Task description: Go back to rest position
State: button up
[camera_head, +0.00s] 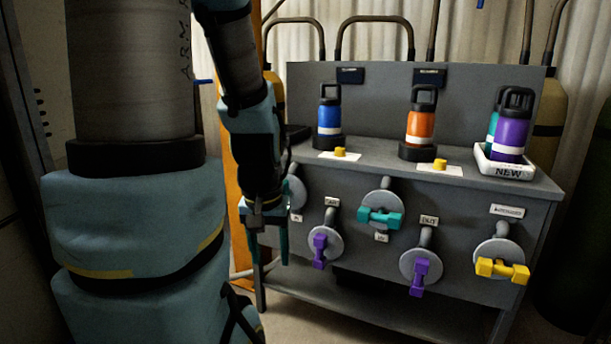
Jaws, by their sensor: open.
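My arm comes down from the top left of the head view, in front of the bench's left end. My gripper (268,250) hangs with its fingers pointing down, left of the row of valves. It is open, and I see nothing between its fingers. It looks apart from the nearest purple handle (320,251), though the depth between them is hard to judge. Part of a round valve plate (296,192) shows just right of my wrist; the rest of it is hidden behind my arm.
A grey bench (460,190) carries a blue bottle (329,116), an orange bottle (420,124) and a white tray (506,170) holding a purple bottle (512,133) and a teal one. A teal handle (380,217), another purple handle (419,278) and a yellow handle (502,270) stick out in front.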

notch_tip(320, 180, up, 20)
jog(key=p, duration=1.9)
jog(key=shift+w+r, duration=0.15)
